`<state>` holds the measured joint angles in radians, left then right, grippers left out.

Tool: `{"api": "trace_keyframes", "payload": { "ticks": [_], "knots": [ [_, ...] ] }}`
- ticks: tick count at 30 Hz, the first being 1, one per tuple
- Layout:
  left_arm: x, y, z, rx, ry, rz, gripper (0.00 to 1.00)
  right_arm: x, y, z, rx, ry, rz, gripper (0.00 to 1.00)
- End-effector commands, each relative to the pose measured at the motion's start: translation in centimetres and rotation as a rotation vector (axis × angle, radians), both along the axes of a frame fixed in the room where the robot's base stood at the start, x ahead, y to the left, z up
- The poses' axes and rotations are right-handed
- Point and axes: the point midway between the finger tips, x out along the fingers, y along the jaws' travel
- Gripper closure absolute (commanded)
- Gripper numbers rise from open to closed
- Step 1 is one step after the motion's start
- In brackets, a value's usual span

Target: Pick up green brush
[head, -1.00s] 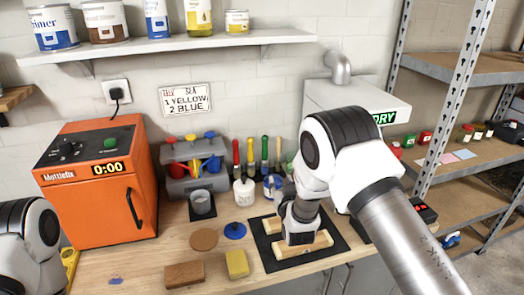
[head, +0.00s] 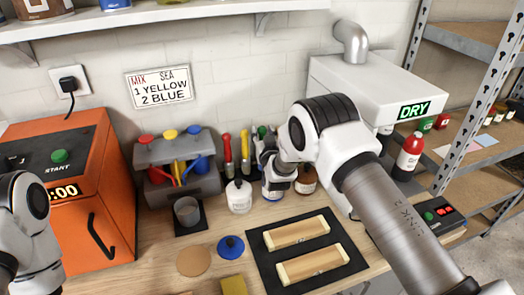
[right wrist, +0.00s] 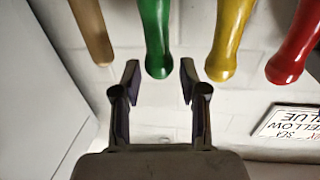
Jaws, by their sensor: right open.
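My right gripper (right wrist: 160,75) is open and empty. In that view the handle's rounded end lies between the two fingertips; I cannot tell whether they touch it. In the head view the gripper (head: 264,152) is at the brushes, above the small jars. My left gripper is out of view; only part of its arm shows at the left.
A yellow handle (right wrist: 231,40) and a wooden handle (right wrist: 92,30) flank the green one closely, with a red handle (right wrist: 292,45) beyond. Below stand a white bottle (head: 239,197) and other jars. Wooden pieces (head: 312,264) lie on a black mat in front.

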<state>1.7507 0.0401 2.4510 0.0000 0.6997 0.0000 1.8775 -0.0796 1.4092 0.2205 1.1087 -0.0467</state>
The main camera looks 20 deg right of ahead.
Motion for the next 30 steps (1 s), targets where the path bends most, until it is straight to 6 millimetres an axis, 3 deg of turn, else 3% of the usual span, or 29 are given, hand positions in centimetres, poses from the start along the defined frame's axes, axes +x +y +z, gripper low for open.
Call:
{"api": "trace_keyframes", "payload": {
  "ticks": [4, 10, 12, 14, 25, 30],
  "knots": [
    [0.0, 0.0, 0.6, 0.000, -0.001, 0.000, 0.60, 1.6, -0.3, 0.0, 0.001, 0.000, -0.001, 0.57],
    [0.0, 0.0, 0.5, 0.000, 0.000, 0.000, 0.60, 1.6, -0.2, -0.1, 0.000, 0.001, -0.001, 0.57],
    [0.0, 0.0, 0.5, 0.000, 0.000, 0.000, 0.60, 1.6, -0.2, -0.1, 0.001, 0.000, -0.001, 0.82],
    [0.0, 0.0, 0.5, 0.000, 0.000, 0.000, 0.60, 1.6, -0.2, -0.1, 0.001, 0.000, -0.001, 1.00],
    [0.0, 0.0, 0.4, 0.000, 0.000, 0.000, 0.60, 1.6, -0.2, 0.0, 0.001, 0.001, -0.001, 1.00],
    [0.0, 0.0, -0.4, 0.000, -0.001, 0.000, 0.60, 1.6, -0.2, 1.7, 0.001, -0.002, 0.000, 1.00]
  ]
}}
